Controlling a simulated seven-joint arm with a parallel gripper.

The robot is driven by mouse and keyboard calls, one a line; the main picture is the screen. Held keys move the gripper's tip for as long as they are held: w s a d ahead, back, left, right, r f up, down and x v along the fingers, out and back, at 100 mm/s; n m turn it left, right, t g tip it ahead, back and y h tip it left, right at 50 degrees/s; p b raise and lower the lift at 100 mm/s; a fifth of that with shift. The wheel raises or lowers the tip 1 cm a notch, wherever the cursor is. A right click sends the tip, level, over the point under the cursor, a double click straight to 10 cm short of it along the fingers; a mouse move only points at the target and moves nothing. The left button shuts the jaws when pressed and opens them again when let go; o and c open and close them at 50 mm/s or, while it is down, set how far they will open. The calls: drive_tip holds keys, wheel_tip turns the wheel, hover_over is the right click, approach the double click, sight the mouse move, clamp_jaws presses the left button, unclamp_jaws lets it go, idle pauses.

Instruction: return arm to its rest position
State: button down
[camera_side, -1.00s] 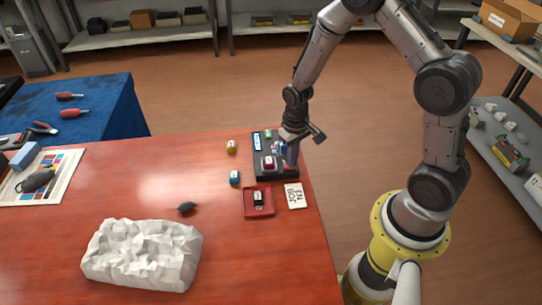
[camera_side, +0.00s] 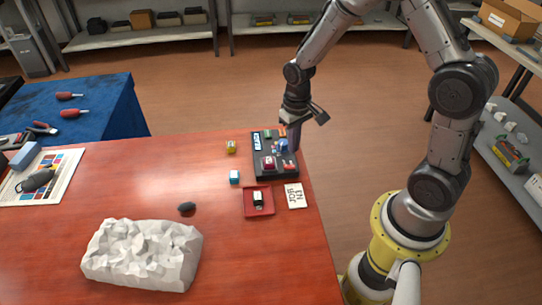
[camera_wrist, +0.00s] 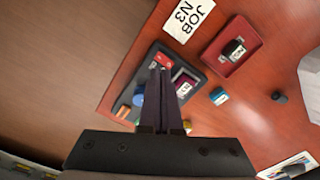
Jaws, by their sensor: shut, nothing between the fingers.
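My gripper (camera_side: 294,148) is shut and empty above the right edge of the black tray (camera_side: 284,176) in the side view. In the wrist view its fingers (camera_wrist: 160,72) are together, partly covering that tray (camera_wrist: 196,72). The tray holds a magenta cartridge (camera_side: 269,162), a blue round item (camera_side: 282,146) and small red, green and orange pieces. A yellow cartridge (camera_side: 231,147) and a cyan cartridge (camera_side: 235,177) stand on the table to its left. A black cartridge (camera_side: 258,199) lies in the red tray (camera_side: 248,211).
A white card (camera_side: 296,196) lies right of the red tray. A crumpled white mass (camera_side: 142,255) and a dark bulb (camera_side: 187,207) are on the red table (camera_side: 110,190). A blue-covered table (camera_side: 105,105) stands at the left. Open floor lies beyond the table's right edge.

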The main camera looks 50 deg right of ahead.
drive_tip(key=shift+r, duration=0.5)
drive_tip(key=s+a+r+n+t, duration=0.1)
drive_tip(key=s+a+r+t, duration=0.1)
drive_tip(key=r, duration=0.7)
drive_tip(key=s+a+r+t, duration=0.1)
drive_tip(key=r+t, duration=0.2)
drive_tip(key=r, duration=0.7)
drive_tip(key=s+a+r+n, duration=0.2)
drive_tip(key=s, duration=1.3)
drive_tip(key=shift+s+t, duration=0.15)
drive_tip(key=shift+t, duration=0.15)
